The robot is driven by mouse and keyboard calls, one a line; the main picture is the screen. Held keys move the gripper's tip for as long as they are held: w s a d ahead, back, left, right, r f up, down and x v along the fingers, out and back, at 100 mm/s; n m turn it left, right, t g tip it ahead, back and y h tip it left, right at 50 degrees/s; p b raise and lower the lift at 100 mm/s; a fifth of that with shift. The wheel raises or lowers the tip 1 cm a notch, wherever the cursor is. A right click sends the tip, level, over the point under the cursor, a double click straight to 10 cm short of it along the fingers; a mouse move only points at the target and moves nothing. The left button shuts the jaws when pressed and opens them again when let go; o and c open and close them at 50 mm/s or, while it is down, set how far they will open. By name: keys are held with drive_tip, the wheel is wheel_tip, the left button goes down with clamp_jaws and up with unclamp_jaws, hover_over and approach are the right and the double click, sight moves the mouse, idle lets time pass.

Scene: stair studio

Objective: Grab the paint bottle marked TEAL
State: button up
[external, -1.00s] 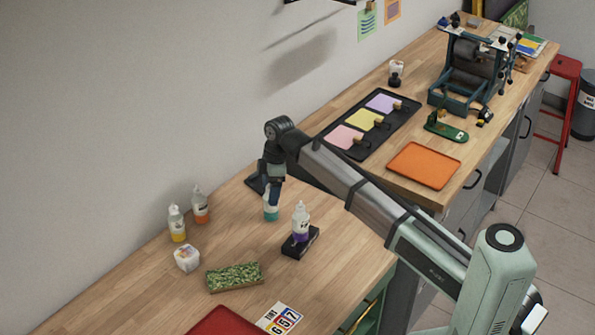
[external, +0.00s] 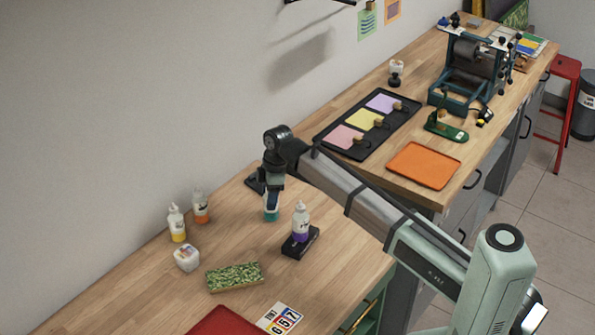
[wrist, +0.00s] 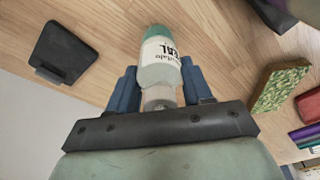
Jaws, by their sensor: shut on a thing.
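The teal paint bottle (wrist: 160,55) is between the fingers of my gripper (wrist: 165,85) in the wrist view. Its white label shows letters ending in "AL", and its end away from the wrist is teal. In the external view its teal bottom (external: 270,214) shows below my gripper (external: 273,195), at the wooden table. The blue fingers are shut on the bottle's sides. The upper part of the bottle is hidden by the gripper in the external view. I cannot tell whether the bottle touches the table.
A purple paint bottle (external: 301,222) stands on a black block to the right. Yellow (external: 177,223) and orange (external: 201,207) bottles stand at the left by the wall. A green patterned block (external: 235,276) and a white cube (external: 187,258) lie nearer. A dark flat object (wrist: 64,52) lies close by.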

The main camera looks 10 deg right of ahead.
drive_tip(key=shift+c, duration=1.2)
drive_tip(key=shift+r, duration=0.1)
